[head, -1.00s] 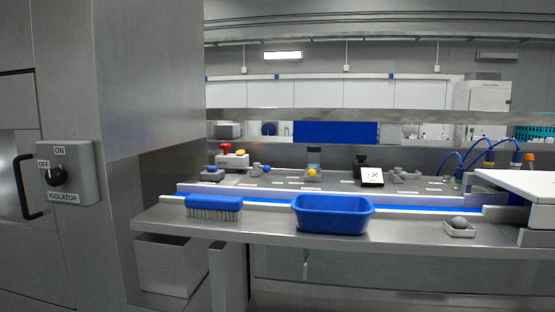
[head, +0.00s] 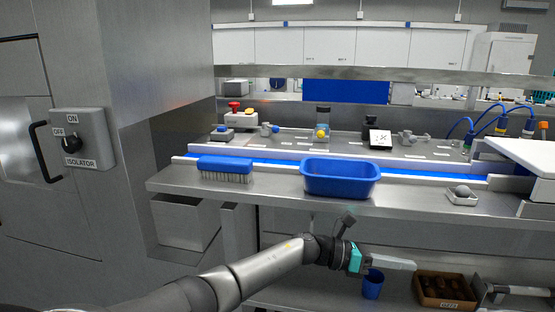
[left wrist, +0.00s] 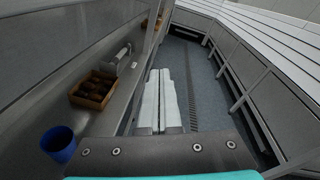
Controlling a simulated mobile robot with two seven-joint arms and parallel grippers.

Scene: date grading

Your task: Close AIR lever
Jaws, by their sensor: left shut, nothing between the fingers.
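Several small fittings stand on the back ledge in the head view. My left gripper (head: 412,265) reaches in low, in front of and below the bench edge, well apart from these fittings. Its pale fingers lie together and empty, also in the left wrist view (left wrist: 160,100). My right gripper is out of view.
On the bench are a blue brush (head: 225,166), a blue tub (head: 340,178) and a small white dish (head: 462,196). A blue cup (head: 373,284) and a box of dates (head: 445,288) sit on the lower shelf. The ISOLATOR switch (head: 72,144) is at left.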

